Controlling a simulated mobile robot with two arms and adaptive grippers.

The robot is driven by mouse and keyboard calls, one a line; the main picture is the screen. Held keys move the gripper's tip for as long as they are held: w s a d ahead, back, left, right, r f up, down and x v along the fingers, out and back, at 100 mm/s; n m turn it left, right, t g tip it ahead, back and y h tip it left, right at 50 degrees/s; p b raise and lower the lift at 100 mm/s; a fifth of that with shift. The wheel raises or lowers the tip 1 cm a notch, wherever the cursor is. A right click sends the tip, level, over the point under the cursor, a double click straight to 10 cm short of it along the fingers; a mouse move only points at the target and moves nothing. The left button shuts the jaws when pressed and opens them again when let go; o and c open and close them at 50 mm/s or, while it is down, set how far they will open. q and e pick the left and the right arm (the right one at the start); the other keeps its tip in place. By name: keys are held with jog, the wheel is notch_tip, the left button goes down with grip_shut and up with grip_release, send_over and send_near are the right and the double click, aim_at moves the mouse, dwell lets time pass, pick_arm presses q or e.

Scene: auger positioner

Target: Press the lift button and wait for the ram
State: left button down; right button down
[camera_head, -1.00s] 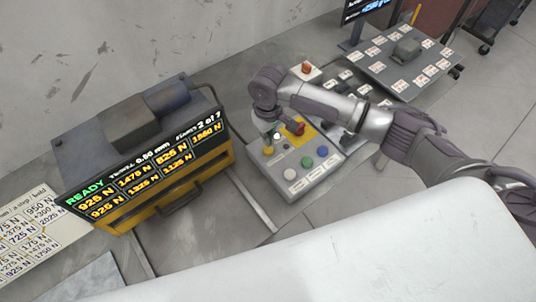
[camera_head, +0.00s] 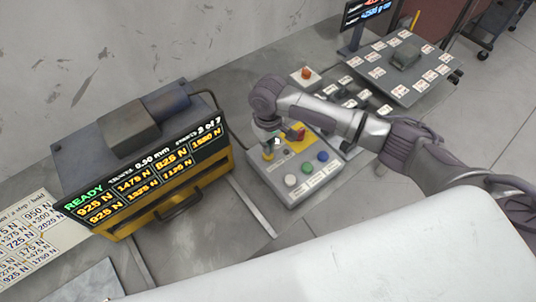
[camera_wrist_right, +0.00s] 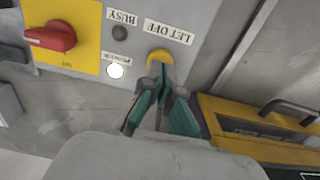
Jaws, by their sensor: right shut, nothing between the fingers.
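A red switch (camera_wrist_right: 50,37) sits on a yellow plate. The "BUSY" lamp (camera_wrist_right: 119,33) is dark; a white lamp (camera_wrist_right: 115,71) is lit. No ram is identifiable. My left gripper is out of view.
A black display (camera_head: 150,170) reading "READY" with several N values fronts a yellow-and-grey machine (camera_head: 215,168) at the left. A label-covered plate (camera_head: 440,55) with a grey block stands at the back right. A pale surface (camera_head: 350,255) fills the front.

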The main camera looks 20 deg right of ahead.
jog(key=shift+f+b, duration=0.3)
jog(key=shift+f, duration=0.6)
dwell(0.7)
notch_tip(320, 180, up, 8)
jog(key=p, duration=0.9)
dwell(0.5)
